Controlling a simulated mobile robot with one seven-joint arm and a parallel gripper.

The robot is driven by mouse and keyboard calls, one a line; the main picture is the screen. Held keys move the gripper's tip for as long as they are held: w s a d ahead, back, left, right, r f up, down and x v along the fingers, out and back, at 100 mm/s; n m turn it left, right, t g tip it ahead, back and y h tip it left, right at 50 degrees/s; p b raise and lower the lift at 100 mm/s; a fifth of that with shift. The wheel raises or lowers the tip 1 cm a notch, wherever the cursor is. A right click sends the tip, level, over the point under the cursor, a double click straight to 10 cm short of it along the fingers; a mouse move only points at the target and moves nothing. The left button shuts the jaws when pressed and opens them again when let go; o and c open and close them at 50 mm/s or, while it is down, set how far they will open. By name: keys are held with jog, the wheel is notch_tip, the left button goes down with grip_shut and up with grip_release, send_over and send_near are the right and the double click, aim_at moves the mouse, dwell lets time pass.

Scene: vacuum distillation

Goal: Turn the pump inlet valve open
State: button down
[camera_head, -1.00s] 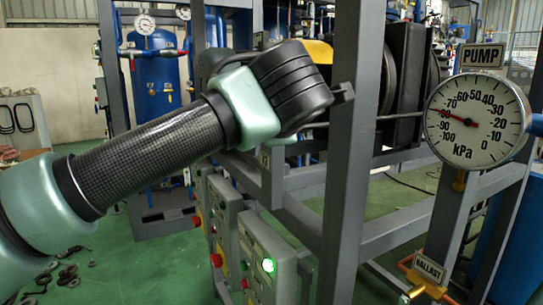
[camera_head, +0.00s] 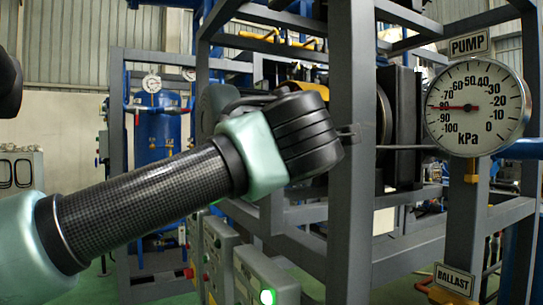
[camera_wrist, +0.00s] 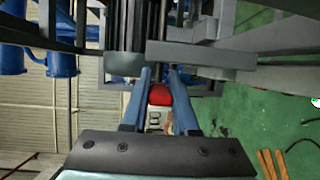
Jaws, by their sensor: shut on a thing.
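In the wrist view the two blue fingers of my gripper (camera_wrist: 161,100) stand close together, shut on a red piece (camera_wrist: 160,95) between them. It may be the pump inlet valve's handle, but its full shape and the valve body are hidden.
The grey frame post (camera_head: 350,220) stands right beside my wrist, with more frame beams (camera_head: 409,260) behind. A control box (camera_head: 265,275) with a lit green button sits below my arm. A BALLAST sign (camera_head: 454,279) hangs at lower right. A blue tank (camera_head: 154,138) stands behind.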

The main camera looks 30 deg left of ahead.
jog(key=shift+d, duration=0.1)
jog(key=c, duration=0.7)
grip_release()
